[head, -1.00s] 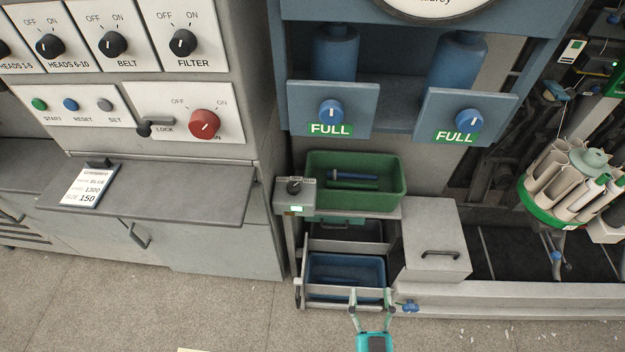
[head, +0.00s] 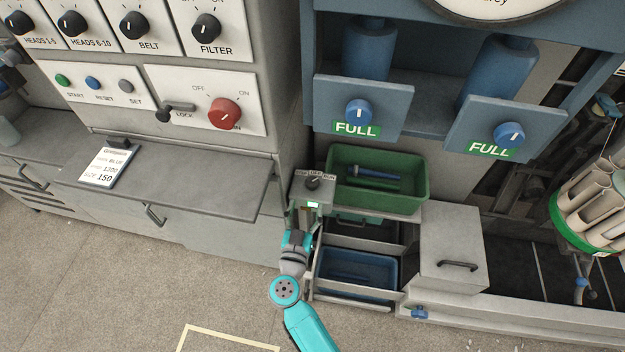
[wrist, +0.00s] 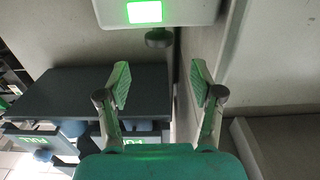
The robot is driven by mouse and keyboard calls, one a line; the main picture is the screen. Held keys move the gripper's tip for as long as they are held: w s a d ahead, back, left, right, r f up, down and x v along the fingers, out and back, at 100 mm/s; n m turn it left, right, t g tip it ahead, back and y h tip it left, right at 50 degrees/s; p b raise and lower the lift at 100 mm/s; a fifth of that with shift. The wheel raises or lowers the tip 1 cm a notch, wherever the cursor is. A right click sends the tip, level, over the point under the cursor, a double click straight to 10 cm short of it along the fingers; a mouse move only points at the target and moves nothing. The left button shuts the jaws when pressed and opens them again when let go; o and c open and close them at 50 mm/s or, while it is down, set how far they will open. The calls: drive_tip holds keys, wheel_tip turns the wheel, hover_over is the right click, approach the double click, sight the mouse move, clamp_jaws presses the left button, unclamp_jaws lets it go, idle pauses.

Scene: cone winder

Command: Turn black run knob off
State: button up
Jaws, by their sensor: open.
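The black knob (head: 314,183) is on top of a small grey control box (head: 325,196) with a lit green display. Small labels stand behind the knob; its pointer seems to lean up and right, but this is too small to be sure. My gripper (head: 305,214) is at the front of the box, partly hidden by my wrist. In the wrist view, which looks upside down, my open gripper (wrist: 160,85) is empty. The dark knob (wrist: 159,37) shows beyond and between its fingertips, apart from them, against the box with the green display (wrist: 145,12).
A green bin (head: 415,190) stands right behind the box, with a blue bin (head: 385,275) below. A grey panel with a red knob (head: 224,113) and a shelf (head: 230,190) is to the left. Blue FULL panels (head: 385,95) hang above.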

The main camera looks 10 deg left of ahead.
sight(311, 187)
drive_tip(key=w, duration=0.9)
drive_tip(key=shift+w+d, duration=0.25)
drive_tip(key=c, duration=1.1)
